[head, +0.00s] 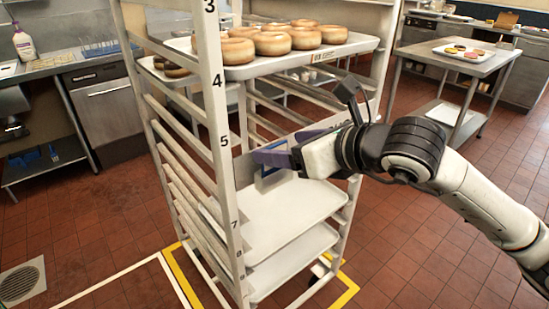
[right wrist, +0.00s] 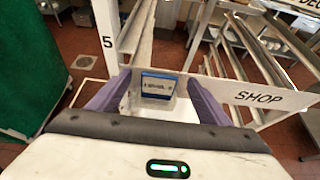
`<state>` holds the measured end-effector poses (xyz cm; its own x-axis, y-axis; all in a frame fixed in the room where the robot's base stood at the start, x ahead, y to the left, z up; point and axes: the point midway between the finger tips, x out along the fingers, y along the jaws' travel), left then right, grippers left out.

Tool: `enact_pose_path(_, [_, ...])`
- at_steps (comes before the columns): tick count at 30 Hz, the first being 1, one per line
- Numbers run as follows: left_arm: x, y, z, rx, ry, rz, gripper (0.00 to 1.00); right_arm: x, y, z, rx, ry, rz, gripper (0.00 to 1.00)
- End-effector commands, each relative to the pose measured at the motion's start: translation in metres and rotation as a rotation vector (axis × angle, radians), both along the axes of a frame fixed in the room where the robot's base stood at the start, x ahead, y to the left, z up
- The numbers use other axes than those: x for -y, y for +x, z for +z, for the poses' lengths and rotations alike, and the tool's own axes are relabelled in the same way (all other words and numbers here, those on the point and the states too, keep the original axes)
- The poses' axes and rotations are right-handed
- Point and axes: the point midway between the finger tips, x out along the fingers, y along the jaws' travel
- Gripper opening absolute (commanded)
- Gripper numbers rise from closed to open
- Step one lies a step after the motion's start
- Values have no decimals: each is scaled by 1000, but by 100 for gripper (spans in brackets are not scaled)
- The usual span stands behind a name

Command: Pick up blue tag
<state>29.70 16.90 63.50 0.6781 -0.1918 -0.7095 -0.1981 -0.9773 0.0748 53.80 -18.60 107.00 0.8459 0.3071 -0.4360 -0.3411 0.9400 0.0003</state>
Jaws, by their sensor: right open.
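The blue tag (right wrist: 157,87) shows in the right wrist view as a small panel with a blue border and dark lettering on a pale strip. In the right wrist view the tag appears between the two fingers, with a gap on each side. I cannot tell how deep it sits between them. My left gripper is not in view.
The tall rack (head: 219,110) has numbered levels on its front post. A tray (head: 352,44) of glazed rings sits on top, and empty trays (head: 290,215) sit low. A white panel lettered SHOP (right wrist: 265,96) lies right of the fingers. A steel table (head: 480,65) stands at right.

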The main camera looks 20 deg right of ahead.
Motion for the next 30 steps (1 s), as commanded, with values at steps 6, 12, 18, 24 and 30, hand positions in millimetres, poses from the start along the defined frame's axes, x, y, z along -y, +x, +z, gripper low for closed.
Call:
enact_pose_path(6, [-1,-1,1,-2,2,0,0,-5,11,-7,0,0,1,72])
enact_pose_path(12, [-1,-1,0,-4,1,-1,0,-4,11,-7,0,0,1,65])
enact_pose_path(18, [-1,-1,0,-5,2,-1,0,-4,11,-6,0,0,1,31])
enact_pose_path(24, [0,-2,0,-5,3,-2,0,-4,11,-6,1,0,1,17])
enact_pose_path(30, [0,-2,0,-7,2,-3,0,-4,11,-2,3,1,1,17])
